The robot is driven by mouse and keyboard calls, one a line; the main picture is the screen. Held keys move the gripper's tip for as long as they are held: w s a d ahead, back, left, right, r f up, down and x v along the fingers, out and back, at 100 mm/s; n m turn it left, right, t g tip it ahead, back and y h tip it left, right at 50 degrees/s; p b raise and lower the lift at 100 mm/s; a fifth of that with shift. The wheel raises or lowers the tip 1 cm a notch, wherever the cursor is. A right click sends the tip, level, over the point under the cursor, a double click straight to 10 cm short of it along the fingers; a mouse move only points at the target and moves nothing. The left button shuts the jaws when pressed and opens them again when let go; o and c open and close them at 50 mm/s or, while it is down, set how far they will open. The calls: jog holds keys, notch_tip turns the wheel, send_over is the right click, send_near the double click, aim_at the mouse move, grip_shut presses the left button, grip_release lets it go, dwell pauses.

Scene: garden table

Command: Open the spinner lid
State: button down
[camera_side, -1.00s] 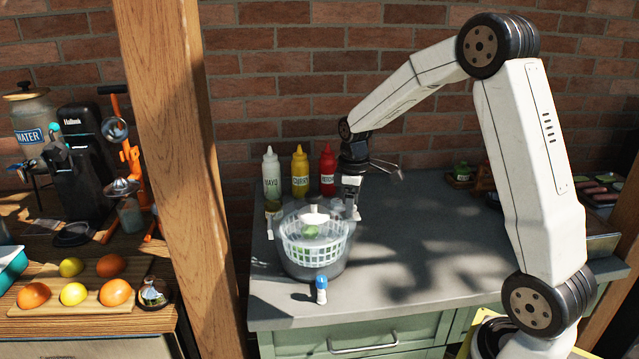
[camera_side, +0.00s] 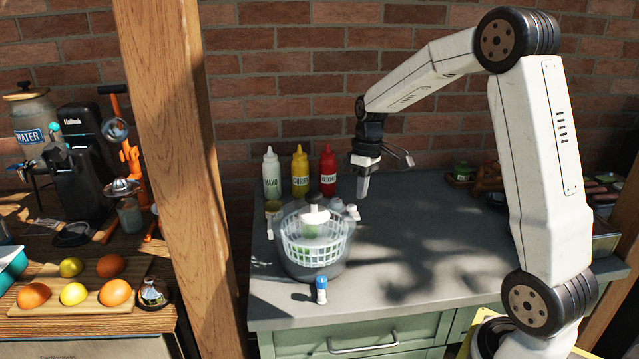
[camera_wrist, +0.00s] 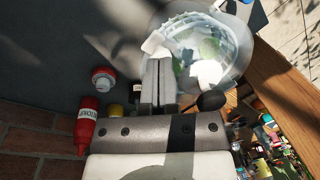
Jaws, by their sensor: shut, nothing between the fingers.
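The salad spinner (camera_side: 316,262) stands on the grey counter near its left end, with a white basket and something green inside a clear bowl. Its clear lid (camera_side: 297,222) with a dark-topped knob (camera_side: 316,197) sits at the top; I cannot tell whether it is seated or loose. A white clip (camera_side: 353,212) sticks out at the lid's right edge. The wrist view shows the closed fingers (camera_wrist: 158,88) beside the spinner's rim (camera_wrist: 238,78).
Mayo (camera_side: 271,173), curry (camera_side: 300,171) and ketchup (camera_side: 328,170) bottles stand behind the spinner by the brick wall. A small blue-and-white bottle (camera_side: 321,289) stands in front. The counter (camera_side: 430,235) to the right is mostly clear. A wooden post (camera_side: 180,140) rises at left.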

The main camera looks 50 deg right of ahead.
jog(key=s+d+r+m+t+y, duration=0.1)
jog(key=s+d+m+t+y, duration=0.3)
jog(key=m, duration=1)
jog(key=s+d+m+t+y, duration=0.35)
jog(key=d+m+t, duration=0.2)
jog(key=m, duration=0.75)
notch_tip(320, 180, down, 11)
jog(key=shift+w+a+m+t+y, duration=0.3)
jog(key=shift+w+t+y, duration=0.05)
jog(key=shift+w+t, duration=0.1)
jog(key=x, duration=1)
jog(key=shift+r, duration=2.05)
